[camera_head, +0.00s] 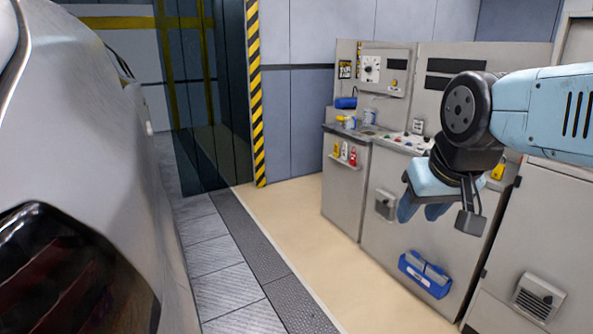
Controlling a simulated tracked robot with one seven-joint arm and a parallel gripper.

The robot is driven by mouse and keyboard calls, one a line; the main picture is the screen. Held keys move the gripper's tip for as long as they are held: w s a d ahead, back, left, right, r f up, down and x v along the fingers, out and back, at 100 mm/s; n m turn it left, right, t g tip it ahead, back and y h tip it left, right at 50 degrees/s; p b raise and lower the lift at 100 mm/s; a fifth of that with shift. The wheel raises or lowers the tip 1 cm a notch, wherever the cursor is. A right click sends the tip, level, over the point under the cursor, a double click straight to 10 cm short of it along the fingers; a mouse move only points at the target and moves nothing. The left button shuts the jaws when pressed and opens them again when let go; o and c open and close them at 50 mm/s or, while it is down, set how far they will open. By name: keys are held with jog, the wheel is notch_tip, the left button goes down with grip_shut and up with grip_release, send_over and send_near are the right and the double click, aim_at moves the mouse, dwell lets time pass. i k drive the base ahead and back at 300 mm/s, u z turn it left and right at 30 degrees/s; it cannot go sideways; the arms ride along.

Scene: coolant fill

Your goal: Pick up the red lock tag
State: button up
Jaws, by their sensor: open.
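The red lock tag (353,158) hangs at the right end of a small rack on the front of the grey left cabinet. A yellow tag (337,150) and a pale tag (345,152) hang to its left. My gripper (422,211) is at the right, its blue fingers pointing down in front of the grey console. It is open, and no object shows between the fingers. It is apart from the red tag, to its right and lower in the picture.
A blue toolbox (425,274) is at the lower front of the console (385,240). A blue bottle (346,103) and small containers stand on the worktop. A silver car body (100,130) fills the left. The beige floor (300,225) between is clear. A yellow-black striped post (255,95) stands behind.

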aim_at(353, 161)
jog(key=u, duration=0.15)
jog(key=i, duration=3.75)
jog(key=z, duration=0.05)
